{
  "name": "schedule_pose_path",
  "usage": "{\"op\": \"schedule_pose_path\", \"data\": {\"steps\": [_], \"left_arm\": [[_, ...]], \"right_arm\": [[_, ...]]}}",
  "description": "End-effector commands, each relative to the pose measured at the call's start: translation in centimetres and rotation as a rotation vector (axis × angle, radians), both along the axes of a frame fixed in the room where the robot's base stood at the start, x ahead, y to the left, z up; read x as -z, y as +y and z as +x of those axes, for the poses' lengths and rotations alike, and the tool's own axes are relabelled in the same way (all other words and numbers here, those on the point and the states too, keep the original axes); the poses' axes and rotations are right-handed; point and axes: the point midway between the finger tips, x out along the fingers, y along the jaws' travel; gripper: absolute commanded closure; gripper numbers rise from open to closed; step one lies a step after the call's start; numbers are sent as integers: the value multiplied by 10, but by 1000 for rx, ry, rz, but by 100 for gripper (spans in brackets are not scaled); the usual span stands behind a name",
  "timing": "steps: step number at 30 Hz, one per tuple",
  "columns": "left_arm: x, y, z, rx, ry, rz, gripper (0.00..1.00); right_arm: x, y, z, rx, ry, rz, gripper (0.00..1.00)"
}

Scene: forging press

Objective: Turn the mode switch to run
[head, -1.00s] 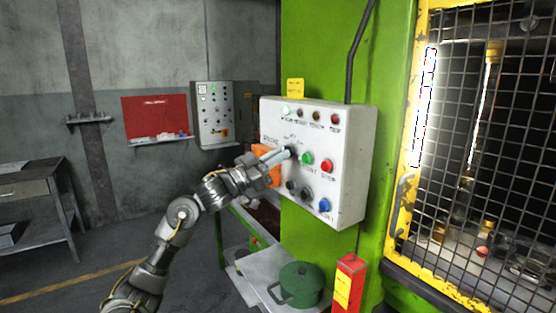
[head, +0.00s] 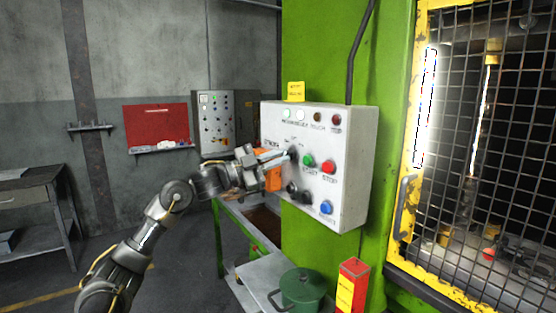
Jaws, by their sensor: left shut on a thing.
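The control box (head: 345,150), pale grey, is fixed to the green press column. The mode switch (head: 293,155) is a small black knob at the left of the box's middle row, partly hidden by my fingers. My left gripper (head: 286,157) comes in from the left and is shut on the knob. Right of it are a green start button (head: 308,161) and a red stop button (head: 328,167). The knob's exact pointing is too small to read. My right gripper is not in view.
Two black knobs (head: 298,192) and a blue button (head: 326,207) sit lower on the box. A yellow-framed mesh guard (head: 408,190) stands to the right. A green pot (head: 302,287) and a red box (head: 352,285) stand below. A grey cabinet (head: 213,125) is behind.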

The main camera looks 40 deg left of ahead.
Motion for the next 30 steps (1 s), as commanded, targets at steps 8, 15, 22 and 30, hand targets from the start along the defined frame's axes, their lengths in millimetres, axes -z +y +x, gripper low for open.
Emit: {"op": "schedule_pose_path", "data": {"steps": [8, 15, 22, 30], "left_arm": [[-1, 0, 0, -2, -6, 13, 100], [-1, 0, 0, -2, -6, 12, 83], [-1, 0, 0, -1, -5, 11, 68], [5, 4, -5, -2, -2, 11, 68]], "right_arm": [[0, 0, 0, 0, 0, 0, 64], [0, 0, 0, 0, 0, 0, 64], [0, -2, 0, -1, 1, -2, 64], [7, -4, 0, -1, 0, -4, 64]]}}
